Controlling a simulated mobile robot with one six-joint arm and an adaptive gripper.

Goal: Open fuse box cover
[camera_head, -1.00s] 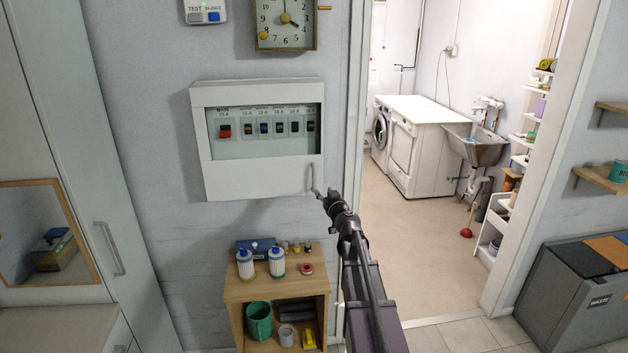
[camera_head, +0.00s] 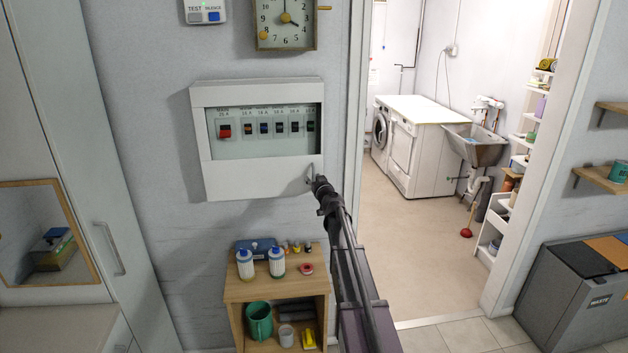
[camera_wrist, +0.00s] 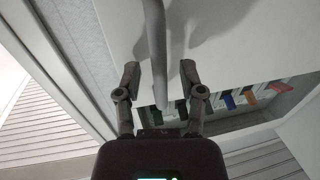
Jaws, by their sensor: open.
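The white fuse box (camera_head: 257,138) hangs on the wall, its cover (camera_head: 255,178) shut in front. Several coloured breaker switches (camera_head: 266,127) show through the cover's window. A small grey handle (camera_head: 310,173) sits at the cover's lower right corner. My gripper (camera_head: 319,182) is at that handle and hides part of it. In the wrist view, the grey handle bar (camera_wrist: 155,45) runs down between the two open fingers of my gripper (camera_wrist: 160,72), with visible gaps on both sides. The white cover (camera_wrist: 225,40) lies just beyond the fingertips.
A wooden shelf unit (camera_head: 235,290) with bottles and cups stands below the fuse box. A clock (camera_head: 286,32) and a small test panel (camera_head: 207,12) are above it. The door frame (camera_head: 352,110) is close on the right, beside an open doorway to a laundry room.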

